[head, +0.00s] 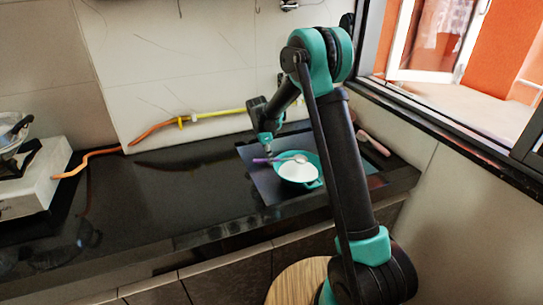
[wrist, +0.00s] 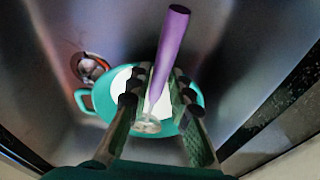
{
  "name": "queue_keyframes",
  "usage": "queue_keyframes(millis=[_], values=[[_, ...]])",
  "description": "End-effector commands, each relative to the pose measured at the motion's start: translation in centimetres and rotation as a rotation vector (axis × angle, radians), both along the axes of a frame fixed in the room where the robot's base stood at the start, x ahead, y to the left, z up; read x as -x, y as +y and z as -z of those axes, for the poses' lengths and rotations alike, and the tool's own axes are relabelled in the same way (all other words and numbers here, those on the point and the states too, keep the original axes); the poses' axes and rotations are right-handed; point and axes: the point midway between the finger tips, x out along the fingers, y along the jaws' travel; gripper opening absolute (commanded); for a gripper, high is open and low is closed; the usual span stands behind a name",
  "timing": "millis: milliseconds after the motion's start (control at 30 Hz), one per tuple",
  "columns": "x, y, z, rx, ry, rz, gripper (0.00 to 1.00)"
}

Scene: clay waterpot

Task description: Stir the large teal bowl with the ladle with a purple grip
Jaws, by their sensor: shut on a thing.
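The large teal bowl (head: 312,184) with white contents stands in the grey sink area at the right of the counter. It also shows in the wrist view (wrist: 84,101), behind my fingers. The ladle with a purple grip (head: 261,161) reaches over the bowl, grip to the left and pale end over the white contents. In the wrist view the purple grip (wrist: 172,42) rises between my fingers, its clear lower end over the bowl. My gripper (wrist: 157,96) is shut on the ladle; it is small in the head view (head: 267,147). Whether the ladle touches the contents is unclear.
The sink (head: 268,188) has a round drain (wrist: 90,67) beside the bowl. A pinkish object (head: 374,143) lies at the right of the counter. A white stove (head: 35,180) stands at the left. The dark counter between stove and sink is clear.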

Motion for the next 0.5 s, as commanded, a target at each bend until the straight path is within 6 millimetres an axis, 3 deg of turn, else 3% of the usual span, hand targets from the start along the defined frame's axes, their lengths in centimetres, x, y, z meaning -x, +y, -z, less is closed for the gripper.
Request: queue_keyframes(millis=[233,500], values=[[0.3,1.3,1.3,0.196,-0.064,-0.005,0.0],[0.3,1.0,-0.6,0.199,-0.065,0.0,0.0]])
